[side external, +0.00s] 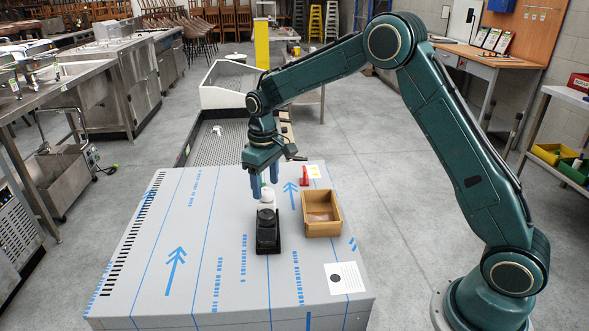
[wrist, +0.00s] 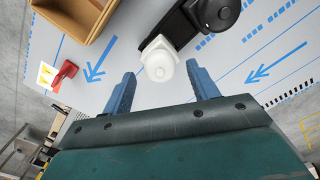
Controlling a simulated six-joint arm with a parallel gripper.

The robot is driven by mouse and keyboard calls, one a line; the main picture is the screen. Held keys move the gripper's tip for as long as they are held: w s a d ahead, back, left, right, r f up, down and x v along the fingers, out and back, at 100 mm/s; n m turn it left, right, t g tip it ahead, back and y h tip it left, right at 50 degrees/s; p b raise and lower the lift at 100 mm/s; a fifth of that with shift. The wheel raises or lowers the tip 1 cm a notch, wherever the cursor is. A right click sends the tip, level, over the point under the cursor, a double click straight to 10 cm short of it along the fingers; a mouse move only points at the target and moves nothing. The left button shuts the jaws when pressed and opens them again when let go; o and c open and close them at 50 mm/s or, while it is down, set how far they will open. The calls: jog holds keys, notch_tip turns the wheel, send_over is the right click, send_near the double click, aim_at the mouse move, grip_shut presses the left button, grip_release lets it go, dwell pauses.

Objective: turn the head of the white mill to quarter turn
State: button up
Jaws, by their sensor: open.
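The white mill (side external: 267,196) stands on the table at the far end of a black stand (side external: 268,238). In the wrist view its white head (wrist: 158,58) has a lobed outline and a round knob on top. My gripper (side external: 264,187) is open above the mill and points down. In the wrist view the fingers of my gripper (wrist: 161,74) lie to either side of the head's near edge, with gaps on both sides. I cannot tell whether they reach down to the head's height. A black mill (wrist: 219,11) sits beside the white one on the same stand.
An open wooden box (side external: 323,229) stands right of the stand. A red object (side external: 304,177) and a small printed card (side external: 314,171) are behind it. A white card with a black dot (side external: 335,288) lies near the front right. The table's left side is clear.

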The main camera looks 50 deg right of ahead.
jog(key=shift+f, duration=0.8)
jog(key=c, duration=1)
jog(key=shift+m, duration=0.4)
jog(key=o, duration=1)
